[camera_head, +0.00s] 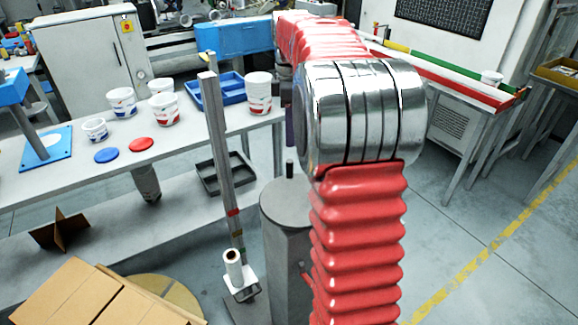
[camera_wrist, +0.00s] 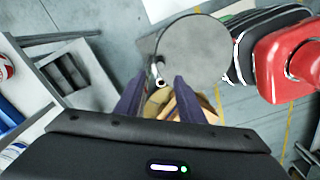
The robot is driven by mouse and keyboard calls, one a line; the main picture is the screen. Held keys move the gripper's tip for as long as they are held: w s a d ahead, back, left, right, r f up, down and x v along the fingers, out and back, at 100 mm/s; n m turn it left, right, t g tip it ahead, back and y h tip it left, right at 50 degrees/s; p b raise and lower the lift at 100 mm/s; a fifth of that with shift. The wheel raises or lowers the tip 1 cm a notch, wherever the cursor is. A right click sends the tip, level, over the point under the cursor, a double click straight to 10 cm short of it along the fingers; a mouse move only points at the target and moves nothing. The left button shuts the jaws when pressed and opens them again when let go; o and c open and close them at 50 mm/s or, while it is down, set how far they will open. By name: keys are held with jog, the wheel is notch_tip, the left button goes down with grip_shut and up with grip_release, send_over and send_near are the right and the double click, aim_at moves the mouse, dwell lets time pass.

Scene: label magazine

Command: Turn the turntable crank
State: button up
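A grey drum with a flat round top (camera_head: 288,225) stands left of my red arm in the head view. It appears to be the turntable. A short dark upright peg (camera_head: 290,168), likely the crank handle, shows at its far edge. In the wrist view the grey disc (camera_wrist: 200,55) lies beyond my fingers. A shiny metal crank piece (camera_wrist: 161,81) at its left edge appears in line with the gap between the fingertips. My gripper (camera_wrist: 160,77) is open, with two dark blue fingers apart. Whether they touch the crank cannot be told. In the head view my arm mostly hides the gripper.
A white bench (camera_head: 190,140) with tubs, lids and a blue tray (camera_head: 222,88) lies left and behind. A tall metal post (camera_head: 222,150) and a white label roll (camera_head: 233,268) stand left of the drum. Cardboard boxes (camera_head: 95,295) lie at front left. Open floor lies right.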

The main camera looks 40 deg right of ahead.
aim_at(290, 161)
notch_tip(290, 161, down, 12)
jog(key=shift+f, duration=0.1)
dwell(0.5)
jog(key=shift+c, duration=0.6)
grip_shut()
jog(key=shift+a, duration=0.1)
